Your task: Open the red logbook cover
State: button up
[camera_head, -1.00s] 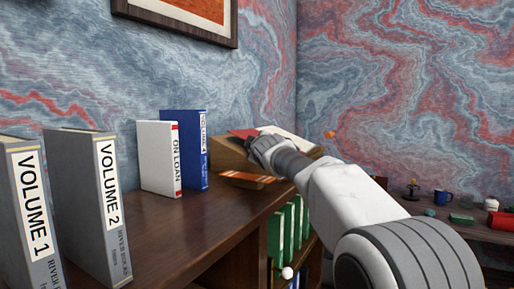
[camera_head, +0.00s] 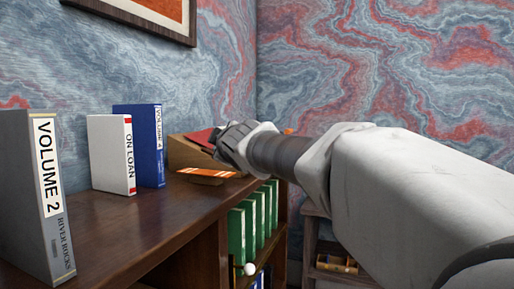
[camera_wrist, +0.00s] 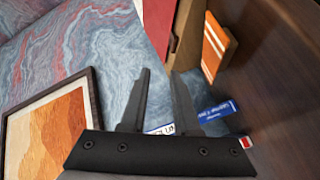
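The red logbook (camera_head: 202,137) lies on a sloped wooden stand (camera_head: 184,153) at the far end of the desktop. Only a red part of it shows, left of my gripper (camera_head: 222,138), which covers the rest in the head view. In the wrist view, a red panel of the logbook (camera_wrist: 158,20) is at the top, beside the stand's wood (camera_wrist: 188,38). The red panel is beyond the fingertips; contact is not visible. I cannot tell how far the cover is open.
An orange striped book (camera_head: 205,176) lies in front of the stand. A blue binder (camera_head: 148,145), a white ON LOAN book (camera_head: 111,153) and grey VOLUME 2 (camera_head: 37,200) stand left on the desktop (camera_head: 130,235). Green binders (camera_head: 250,220) fill a shelf below. A framed picture (camera_wrist: 48,140) hangs nearby.

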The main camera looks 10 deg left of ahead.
jog(key=shift+v, duration=2)
jog(key=shift+w+d, duration=0.1)
jog(key=shift+d, duration=0.05)
jog(key=s+d+f+m+g+h, duration=0.1)
jog(key=s+d+f+m+h, duration=0.3)
jog(key=d, duration=0.9)
jog(key=s+d+f+m+g+h, duration=0.1)
jog(key=d+f+m+g+h, duration=0.1)
jog(key=d+f+m, duration=0.75)
jog(key=s+d+f+m+g+h, duration=0.1)
jog(key=s+d+f+m+g, duration=0.1)
jog(key=s+d+f, duration=0.4)
jog(key=s+d+f+m+g+h, duration=0.15)
jog(key=s+f, duration=0.25)
jog(key=s, duration=0.5)
jog(key=s+d+f+m+g, duration=0.1)
jog(key=s+d+f+g, duration=0.3)
jog(key=s, duration=0.3)
notch_tip(320, 180, up, 27)
jog(key=s+t+p, duration=0.1)
jog(key=p, duration=2.7)
jog(key=shift+f+p, duration=0.2)
jog(key=shift+p, duration=0.1)
